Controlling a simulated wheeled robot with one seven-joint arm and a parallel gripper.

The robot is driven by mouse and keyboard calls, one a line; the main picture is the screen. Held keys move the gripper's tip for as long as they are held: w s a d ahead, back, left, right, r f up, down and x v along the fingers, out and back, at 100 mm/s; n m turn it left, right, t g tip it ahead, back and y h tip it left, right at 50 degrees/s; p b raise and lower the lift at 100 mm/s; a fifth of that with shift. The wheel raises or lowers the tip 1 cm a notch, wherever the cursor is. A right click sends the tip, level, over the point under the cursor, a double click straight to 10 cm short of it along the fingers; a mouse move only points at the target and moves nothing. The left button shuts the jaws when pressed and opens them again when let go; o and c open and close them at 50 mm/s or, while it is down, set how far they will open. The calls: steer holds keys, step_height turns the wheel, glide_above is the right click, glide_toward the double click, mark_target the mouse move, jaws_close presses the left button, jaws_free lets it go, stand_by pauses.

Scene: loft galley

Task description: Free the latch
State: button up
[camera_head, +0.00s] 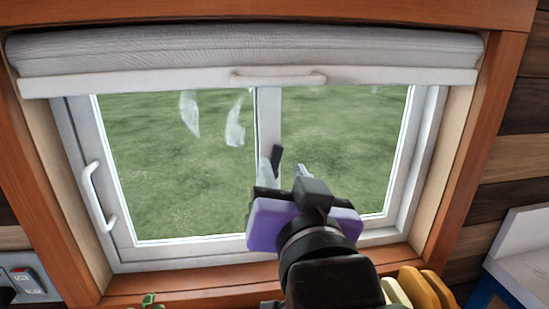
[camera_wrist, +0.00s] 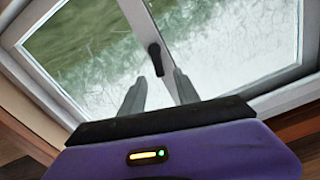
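The latch (camera_head: 277,157) is a small black lever on the white centre post (camera_head: 268,115) of a two-pane window. It also shows in the wrist view (camera_wrist: 155,58), where it slants slightly along the post. My gripper (camera_head: 283,167) is in front of the post, its two grey fingers pointing at the window. In the wrist view the fingers (camera_wrist: 160,76) are spread apart, with the latch's lower end between their tips in the picture. Nothing is held. I cannot tell whether a finger touches the latch or how much depth separates them.
A white handle (camera_head: 97,196) is on the left of the window frame. A rolled grey blind (camera_head: 245,50) with a white pull bar (camera_head: 278,78) hangs above. The wooden sill (camera_head: 190,290) runs below, with yellow objects (camera_head: 420,289) at its right. A wall switch (camera_head: 27,281) is lower left.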

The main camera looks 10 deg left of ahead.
mark_target(278, 156)
steer(key=shift+p+x, duration=0.35)
steer(key=shift+x, duration=1.9)
steer(key=shift+d, duration=0.1)
jaws_close()
